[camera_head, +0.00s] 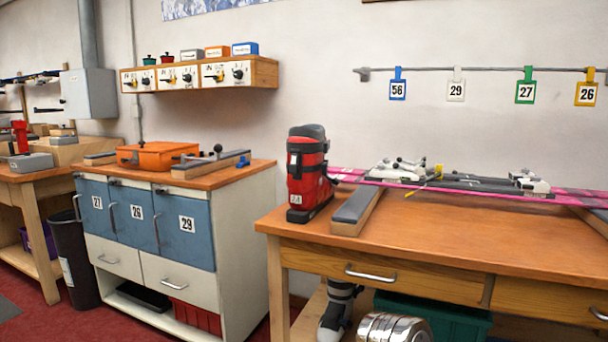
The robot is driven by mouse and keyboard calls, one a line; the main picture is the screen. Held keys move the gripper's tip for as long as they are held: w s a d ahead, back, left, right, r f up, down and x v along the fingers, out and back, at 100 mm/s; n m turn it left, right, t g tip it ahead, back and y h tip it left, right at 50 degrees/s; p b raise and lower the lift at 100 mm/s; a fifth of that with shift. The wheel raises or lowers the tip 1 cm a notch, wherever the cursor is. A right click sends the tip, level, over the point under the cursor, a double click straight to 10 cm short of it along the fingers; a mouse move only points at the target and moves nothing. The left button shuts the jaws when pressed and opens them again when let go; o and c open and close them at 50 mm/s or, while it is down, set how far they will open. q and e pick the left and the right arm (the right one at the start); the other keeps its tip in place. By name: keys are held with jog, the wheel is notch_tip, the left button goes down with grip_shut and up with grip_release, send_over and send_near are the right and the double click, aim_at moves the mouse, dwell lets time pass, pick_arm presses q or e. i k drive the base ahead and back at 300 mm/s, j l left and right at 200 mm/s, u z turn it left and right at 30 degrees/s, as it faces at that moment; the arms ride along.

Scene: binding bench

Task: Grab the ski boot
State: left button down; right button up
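A red ski boot (307,178) with a black cuff and dark straps stands upright on the left end of the wooden workbench (450,240). It has a small white number tag low on its front, and its toe points toward me.
A padded block (357,207) stands right beside the red boot. A pink ski (570,196) with bindings lies behind it along the bench. The bench front is clear. A blue-doored cabinet (182,225) stands left across a gap.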

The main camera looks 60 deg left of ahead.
aim_at(310, 191)
jog(key=u, duration=1.85)
